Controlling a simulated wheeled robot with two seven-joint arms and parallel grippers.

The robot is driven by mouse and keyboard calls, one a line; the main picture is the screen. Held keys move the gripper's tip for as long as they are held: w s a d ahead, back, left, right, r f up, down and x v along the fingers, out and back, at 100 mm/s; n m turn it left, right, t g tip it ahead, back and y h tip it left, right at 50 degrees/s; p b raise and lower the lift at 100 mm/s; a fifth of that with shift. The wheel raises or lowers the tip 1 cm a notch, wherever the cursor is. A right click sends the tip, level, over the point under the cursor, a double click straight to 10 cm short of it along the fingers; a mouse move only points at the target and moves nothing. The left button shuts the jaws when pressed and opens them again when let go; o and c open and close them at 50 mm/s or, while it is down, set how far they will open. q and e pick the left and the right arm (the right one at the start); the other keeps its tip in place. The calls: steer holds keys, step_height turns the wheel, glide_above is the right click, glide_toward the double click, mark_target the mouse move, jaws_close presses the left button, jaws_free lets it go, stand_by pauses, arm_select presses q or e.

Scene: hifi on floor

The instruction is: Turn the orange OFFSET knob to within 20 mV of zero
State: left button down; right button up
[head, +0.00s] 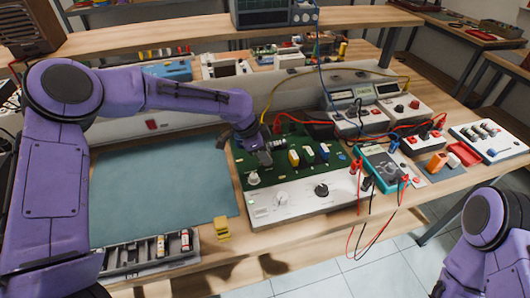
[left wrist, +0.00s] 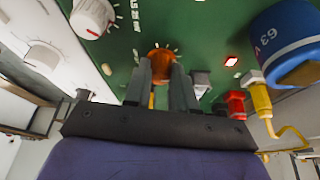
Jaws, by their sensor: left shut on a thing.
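The orange OFFSET knob (left wrist: 160,54) sits on the green circuit board (left wrist: 213,14). In the left wrist view my left gripper (left wrist: 161,72) is shut on the knob, with one dark finger on each side of it. In the head view the gripper (head: 262,153) reaches down onto the left part of the board (head: 310,178) and hides the knob. A teal handheld multimeter (head: 380,167) stands to the right of the board with red and black leads; its reading is too small to make out. My right arm shows at the lower right, its gripper outside the picture.
White knobs (left wrist: 92,17) and (left wrist: 42,57) stand near the orange one. A blue capacitor (left wrist: 288,42) and a yellow plug (left wrist: 260,98) rise beside the gripper. Bench instruments (head: 357,118) stand behind the board. A bare blue-green mat (head: 160,185) lies to the left.

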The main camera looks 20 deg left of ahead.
arm_select(q)
steer(key=shift+r+n+t+y+p, duration=0.15)
steer(key=shift+n+t+p, duration=0.05)
steer(key=shift+n+p, duration=0.4)
steer(key=shift+r+n+t+y+p, duration=0.1)
steer(key=shift+n+t+y+p, duration=0.1)
steer(key=shift+n+p, duration=0.4)
steer(key=shift+s+f+n+t+p, duration=0.1)
steer(key=shift+n+t+p, duration=0.3)
steer(key=shift+n+p, duration=0.6)
steer(key=shift+d+f+n+y, duration=0.1)
steer(key=shift+n+y, duration=0.15)
steer(key=shift+n, duration=0.15)
steer(key=c, duration=0.9)
jaws_free()
steer(key=b+v, duration=0.1)
steer(key=v, duration=0.9)
steer(key=shift+r, duration=0.25)
